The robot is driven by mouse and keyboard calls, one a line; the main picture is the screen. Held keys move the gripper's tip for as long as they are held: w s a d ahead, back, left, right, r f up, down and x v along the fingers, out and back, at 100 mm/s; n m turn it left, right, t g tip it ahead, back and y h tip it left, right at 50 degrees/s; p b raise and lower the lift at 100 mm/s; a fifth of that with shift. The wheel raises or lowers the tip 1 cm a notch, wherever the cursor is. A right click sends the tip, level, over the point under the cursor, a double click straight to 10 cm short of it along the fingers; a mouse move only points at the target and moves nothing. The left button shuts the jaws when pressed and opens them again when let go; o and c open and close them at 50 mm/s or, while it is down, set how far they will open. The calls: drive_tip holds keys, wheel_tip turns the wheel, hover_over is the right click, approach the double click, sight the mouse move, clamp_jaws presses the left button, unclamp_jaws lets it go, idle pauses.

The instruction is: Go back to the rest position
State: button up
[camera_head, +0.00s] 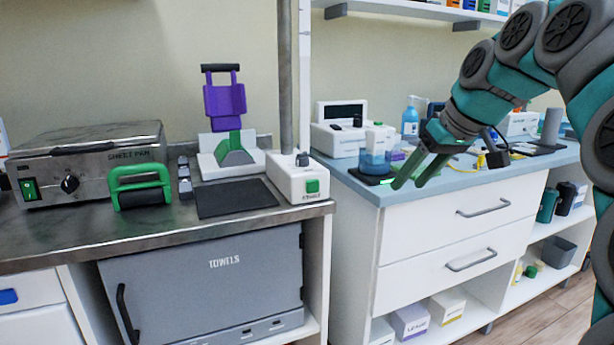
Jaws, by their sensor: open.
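My gripper (412,170) hangs at the end of my teal and grey arm, which comes in from the right side of the view. Its two green fingers are apart with nothing between them. The fingertips point down and left, over or just in front of the front left corner of the blue-grey counter (455,172). I cannot tell their exact height above it. A clear blue container (374,160) on a dark pad stands just left of and behind the fingers.
On the left, a steel counter (100,235) holds a metal heater box (90,165), a green-handled roller (140,187), a purple and green device (226,110) and a white pole base (298,178). White drawers (440,225) stand below the gripper. A wall shelf (410,8) hangs above.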

drive_tip(key=s+a+f+m+g+h, duration=0.1)
drive_tip(key=s+a+f+g, duration=0.15)
drive_tip(key=s+f, duration=0.5)
drive_tip(key=s+a+f+g+h, duration=0.1)
drive_tip(key=s+a+f, duration=0.3)
drive_tip(key=s+f, duration=0.35)
drive_tip(key=s+d+f+m+g+h, duration=0.1)
drive_tip(key=s+d+f+m+g, duration=0.1)
drive_tip(key=s+f, duration=1.4)
drive_tip(key=s+m+g, duration=0.1)
drive_tip(key=s, duration=0.2)
drive_tip(key=shift+m+h, duration=0.3)
drive_tip(key=shift+h, duration=0.1)
